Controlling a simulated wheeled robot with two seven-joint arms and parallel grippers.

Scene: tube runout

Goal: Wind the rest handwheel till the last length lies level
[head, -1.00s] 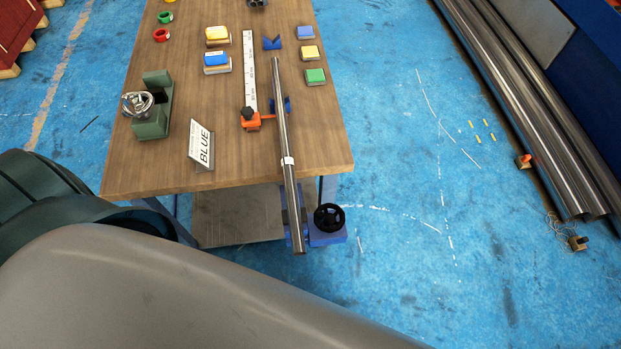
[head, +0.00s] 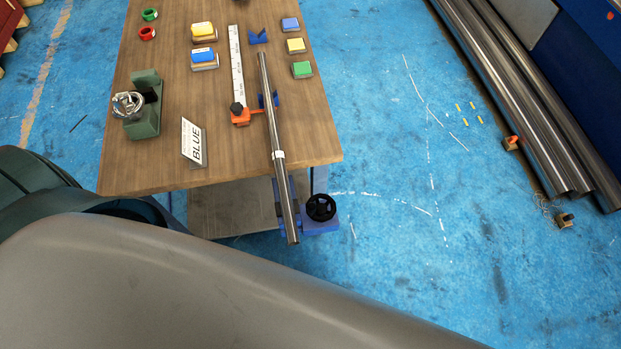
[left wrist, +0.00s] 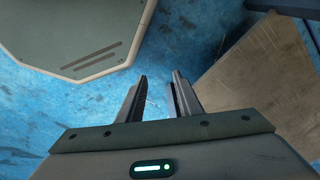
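A long steel tube (head: 270,120) lies along the table, and its near end overhangs the front edge. A white band (head: 278,155) is around it. A blue rest (head: 321,226) with a black handwheel (head: 321,207) stands at the table's front edge, under and beside the overhanging end. Blue V-supports carry the tube on the table; one (head: 258,37) at the back stands clear of it. In the left wrist view my left gripper (left wrist: 159,80) is open and empty, with floor between its fingers. Neither gripper shows in the head view. I cannot tell whether the tube is level.
The wooden table (head: 235,165) holds a ruler (head: 237,65) with an orange stop (head: 241,116), a BLUE sign (head: 194,144), a green clamp device (head: 142,105), coloured blocks and rings. Large steel pipes (head: 520,95) lie at right.

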